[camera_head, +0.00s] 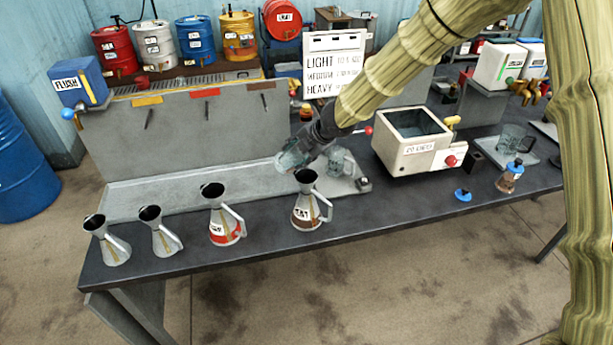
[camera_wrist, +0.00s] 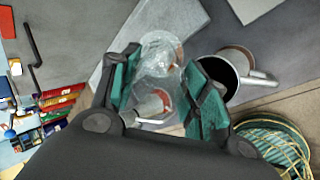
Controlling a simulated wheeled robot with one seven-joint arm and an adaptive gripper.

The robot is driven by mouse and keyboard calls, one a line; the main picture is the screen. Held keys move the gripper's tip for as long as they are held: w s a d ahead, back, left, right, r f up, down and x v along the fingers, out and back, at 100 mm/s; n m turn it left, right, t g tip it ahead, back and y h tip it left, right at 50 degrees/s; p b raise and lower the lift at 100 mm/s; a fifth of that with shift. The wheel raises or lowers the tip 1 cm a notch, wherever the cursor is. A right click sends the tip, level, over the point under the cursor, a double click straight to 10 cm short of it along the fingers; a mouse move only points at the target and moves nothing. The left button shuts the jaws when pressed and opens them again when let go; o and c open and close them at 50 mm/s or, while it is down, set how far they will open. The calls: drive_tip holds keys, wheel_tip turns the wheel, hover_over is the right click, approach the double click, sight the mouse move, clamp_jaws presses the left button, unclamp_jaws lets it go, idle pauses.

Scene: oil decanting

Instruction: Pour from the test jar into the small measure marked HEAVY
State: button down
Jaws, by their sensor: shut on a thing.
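My gripper (camera_head: 306,148) is shut on a clear glass test jar (camera_head: 291,162), held tilted above the bench. In the wrist view the jar (camera_wrist: 158,62) sits between the green finger pads. The brown-banded measure (camera_head: 306,212) stands upright just below and right of the jar; its dark mouth shows in the wrist view (camera_wrist: 222,72). A red-banded measure (camera_head: 226,232) stands left of it. Two smaller grey measures, one far left (camera_head: 112,252) and one beside it (camera_head: 164,240), stand upright. Their labels are too small to read, so I cannot tell which is marked HEAVY.
A grey splash panel (camera_head: 190,140) and a sign reading LIGHT, MEDIUM, HEAVY (camera_head: 333,62) stand behind. The bench front (camera_head: 265,240) is free.

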sight(287, 153)
drive_tip(key=shift+r, duration=0.1)
drive_tip(key=shift+w+r, duration=0.15)
drive_tip(key=shift+w, duration=0.05)
drive_tip(key=shift+w+a+f+g+h+b, duration=0.3)
drive_tip(key=shift+f+g+h+b, duration=0.25)
drive_tip(key=shift+b, duration=0.35)
drive_tip(key=shift+w+a+r+p, duration=0.1)
drive_tip(key=shift+p, duration=0.55)
drive_tip(key=shift+w+a+f+g+h, duration=0.3)
drive_tip(key=shift+f+g+h, duration=0.05)
drive_tip(key=shift+f, duration=0.15)
drive_tip(key=shift+w+a+g+h, duration=0.4)
drive_tip(key=shift+w+a+f+g+h, duration=0.35)
drive_tip(key=shift+a+f+g+h, duration=0.05)
drive_tip(key=shift+f, duration=0.15)
drive_tip(key=shift+w+a+f+g+h, duration=0.35)
drive_tip(key=shift+f+g+h, duration=0.05)
drive_tip(key=shift+f, duration=0.15)
drive_tip(key=shift+w+a+f+m+g+h, duration=0.15)
drive_tip(key=shift+w+a+f+g+h, duration=0.2)
drive_tip(key=shift+f, duration=0.15)
drive_tip(key=shift+w+a+f+m+g+h, duration=0.15)
drive_tip(key=shift+w+a+f+g+h, duration=0.1)
drive_tip(key=shift+f+g+h, duration=0.15)
drive_tip(key=shift+d+f, duration=0.1)
